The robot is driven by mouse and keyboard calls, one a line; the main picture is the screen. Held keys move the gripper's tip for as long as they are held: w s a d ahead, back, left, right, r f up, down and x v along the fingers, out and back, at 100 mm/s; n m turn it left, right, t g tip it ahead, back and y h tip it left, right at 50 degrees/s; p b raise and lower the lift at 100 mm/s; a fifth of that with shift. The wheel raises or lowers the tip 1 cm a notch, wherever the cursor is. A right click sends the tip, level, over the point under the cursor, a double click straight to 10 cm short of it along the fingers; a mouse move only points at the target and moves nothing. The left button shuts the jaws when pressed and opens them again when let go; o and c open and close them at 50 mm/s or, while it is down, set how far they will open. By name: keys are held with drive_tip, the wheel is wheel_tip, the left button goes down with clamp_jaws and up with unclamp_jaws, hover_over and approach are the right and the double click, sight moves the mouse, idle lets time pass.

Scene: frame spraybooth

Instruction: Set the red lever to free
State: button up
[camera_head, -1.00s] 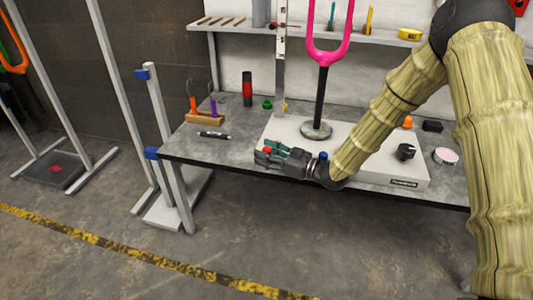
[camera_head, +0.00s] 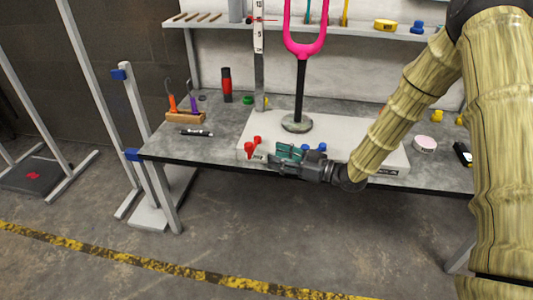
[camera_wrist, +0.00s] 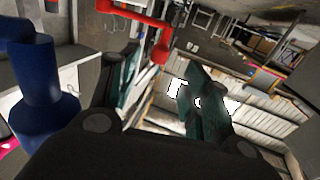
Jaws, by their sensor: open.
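The red lever (camera_head: 250,149) stands at the front left of the pale base plate (camera_head: 222,152) on the bench. In the wrist view the red lever (camera_wrist: 132,14) shows as a bent red bar with a round knob end ahead of the fingertips. My gripper (camera_head: 278,156), with dark green fingers, is just right of the lever in the head view and apart from it. In the wrist view my gripper (camera_wrist: 162,65) is open, with nothing held. A blue lever or knob (camera_head: 321,147) is behind my gripper, and a large blue post (camera_wrist: 40,90) shows at the wrist view's left.
A pink fork on a black stand (camera_head: 301,90) rises from the plate behind my gripper. A tool block (camera_head: 185,118) and black-red cylinder (camera_head: 227,86) stand to the left. A pink-topped disc (camera_head: 425,143) lies to the right. The bench's front edge is close below my gripper.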

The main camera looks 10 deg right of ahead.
drive_tip(key=shift+v, duration=0.75)
drive_tip(key=shift+c, duration=0.4)
